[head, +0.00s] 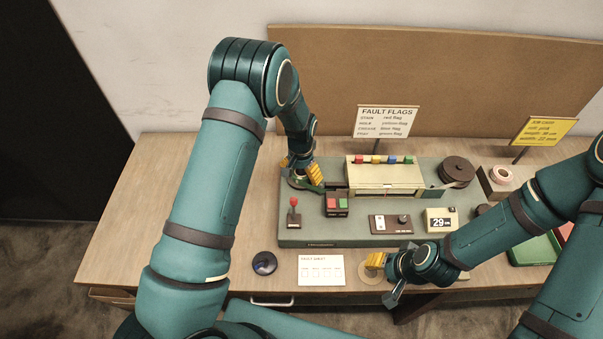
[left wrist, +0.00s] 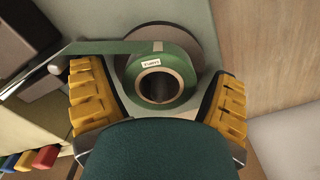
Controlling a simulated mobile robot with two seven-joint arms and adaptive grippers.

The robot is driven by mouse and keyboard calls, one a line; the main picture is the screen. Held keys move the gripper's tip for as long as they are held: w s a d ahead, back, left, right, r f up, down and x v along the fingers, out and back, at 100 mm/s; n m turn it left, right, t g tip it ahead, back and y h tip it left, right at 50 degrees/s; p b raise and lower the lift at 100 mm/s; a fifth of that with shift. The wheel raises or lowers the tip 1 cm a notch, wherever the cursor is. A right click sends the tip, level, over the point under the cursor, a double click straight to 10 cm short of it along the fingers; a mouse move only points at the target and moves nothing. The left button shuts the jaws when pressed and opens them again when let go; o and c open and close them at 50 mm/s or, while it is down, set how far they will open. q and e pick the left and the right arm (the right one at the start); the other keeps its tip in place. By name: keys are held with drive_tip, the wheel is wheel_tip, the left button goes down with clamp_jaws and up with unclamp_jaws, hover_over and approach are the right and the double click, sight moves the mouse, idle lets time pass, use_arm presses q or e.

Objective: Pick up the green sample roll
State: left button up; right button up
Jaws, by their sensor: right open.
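In the left wrist view the green roll (left wrist: 160,62) with a small white label stands on a grey disc (left wrist: 196,40). A green strip of tape runs from it to the left. My left gripper (head: 303,177) is open, with one yellow-padded finger on each side of the roll and gaps between pads and roll. In the head view the roll is mostly hidden by this gripper, at the left end of the grey-green machine base (head: 345,232). My right gripper (head: 376,266) is open at the table's front, near a tan disc (head: 367,276).
The machine carries a cream box (head: 385,173) with coloured flags, a red lever (head: 293,203), a button box (head: 336,204) and a dark reel (head: 457,170). A white card (head: 321,270) and dark blue round object (head: 264,263) lie in front. The table's left is clear.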

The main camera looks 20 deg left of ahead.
use_arm(q)
drive_tip(key=c, duration=0.7)
drive_tip(key=shift+r, duration=0.1)
